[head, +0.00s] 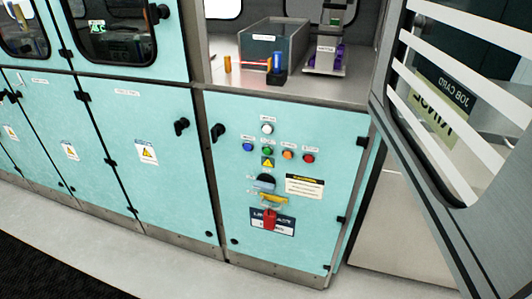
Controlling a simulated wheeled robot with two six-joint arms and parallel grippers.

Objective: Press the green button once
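The green button (267,151) is a small round button on the pale teal cabinet front (230,200) right of the picture's middle. It sits in a row of buttons, between a blue button (247,147) on its left and an orange button (287,155) on its right. A red button (308,158) is at the row's right end, and a white button (267,129) is above the green one. A yellow warning triangle (267,163) is just below the green button. Nothing covers the green button. Neither of my grippers shows in the head view.
Below the buttons are a dark rotary switch (266,181), a yellow part (272,199) and a red padlock-like part (270,220). Black door handles (218,131) stick out at left. An open striped door (460,120) stands at right. A grey bin (274,44) stands on the worktop.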

